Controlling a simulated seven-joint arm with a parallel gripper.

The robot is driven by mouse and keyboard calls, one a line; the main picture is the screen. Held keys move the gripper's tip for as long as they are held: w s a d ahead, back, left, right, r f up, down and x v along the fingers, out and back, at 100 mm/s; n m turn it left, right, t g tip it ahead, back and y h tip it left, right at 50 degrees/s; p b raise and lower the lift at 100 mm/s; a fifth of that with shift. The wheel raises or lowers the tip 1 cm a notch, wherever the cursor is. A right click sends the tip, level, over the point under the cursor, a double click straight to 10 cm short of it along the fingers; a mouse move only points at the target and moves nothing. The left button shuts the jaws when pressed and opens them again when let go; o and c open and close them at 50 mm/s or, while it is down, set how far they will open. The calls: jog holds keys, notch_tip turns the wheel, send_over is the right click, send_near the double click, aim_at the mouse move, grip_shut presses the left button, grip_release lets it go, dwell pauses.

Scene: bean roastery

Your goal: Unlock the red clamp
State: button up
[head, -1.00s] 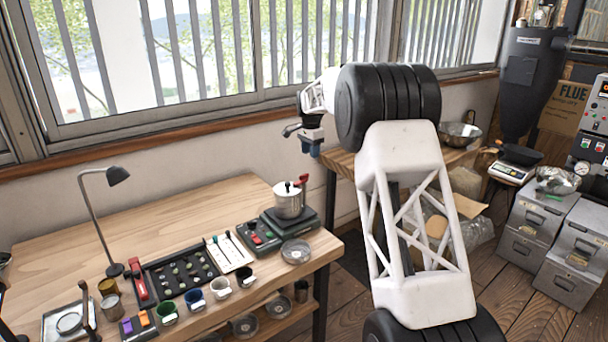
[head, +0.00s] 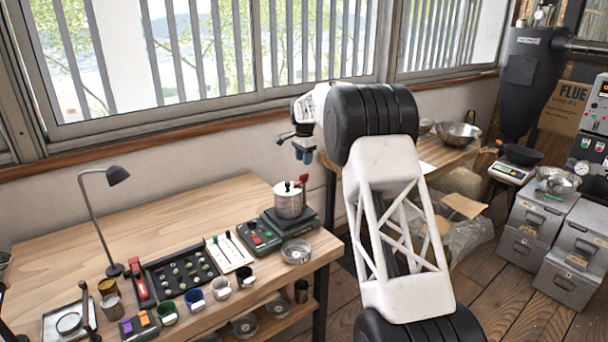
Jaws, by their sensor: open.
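A small red part (head: 304,178), which looks like the red clamp, sits at the upper right rim of a lidded metal pot (head: 288,202). The pot stands on a dark scale-like base (head: 291,223) at the right end of the wooden table. My gripper (head: 304,158) is open and empty, pointing down in the air near the window wall. In the picture it appears just above the red part; the true distance is hard to tell.
A desk lamp (head: 116,176), a black sample tray (head: 181,270), several cups and a dark box with red and green buttons (head: 259,237) crowd the front of the wooden table (head: 160,222). A metal dish (head: 296,251) lies in front of the pot. The table's back is clear.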

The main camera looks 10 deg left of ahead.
aim_at(301, 179)
jog(key=shift+f, duration=3.45)
grip_shut()
